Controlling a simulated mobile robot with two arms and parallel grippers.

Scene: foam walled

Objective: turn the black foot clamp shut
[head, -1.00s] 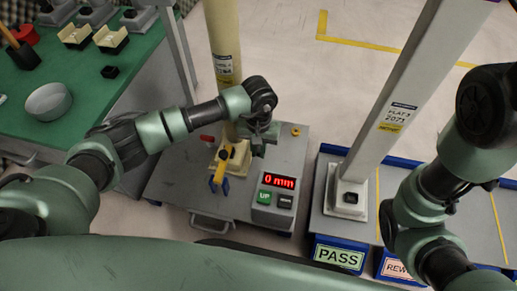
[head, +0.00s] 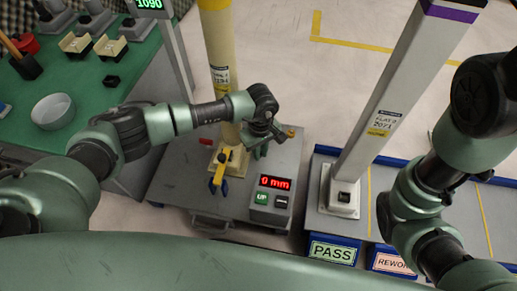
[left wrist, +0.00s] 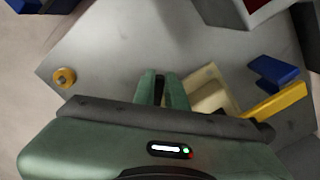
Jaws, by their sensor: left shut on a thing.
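My left gripper (head: 260,150) is low over the grey plate, just right of the cream foot of the yellow post (head: 222,85). In the left wrist view its fingers (left wrist: 160,90) are closed around a narrow dark piece, apparently the black foot clamp (left wrist: 159,88), beside the cream foot block (left wrist: 210,92). Most of the clamp is hidden by the fingers and gripper body.
A control box reading 0 mm (head: 271,197) stands at the plate's front right. An orange knob (left wrist: 64,77) is on the plate. A green bench (head: 95,95) is at the left.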

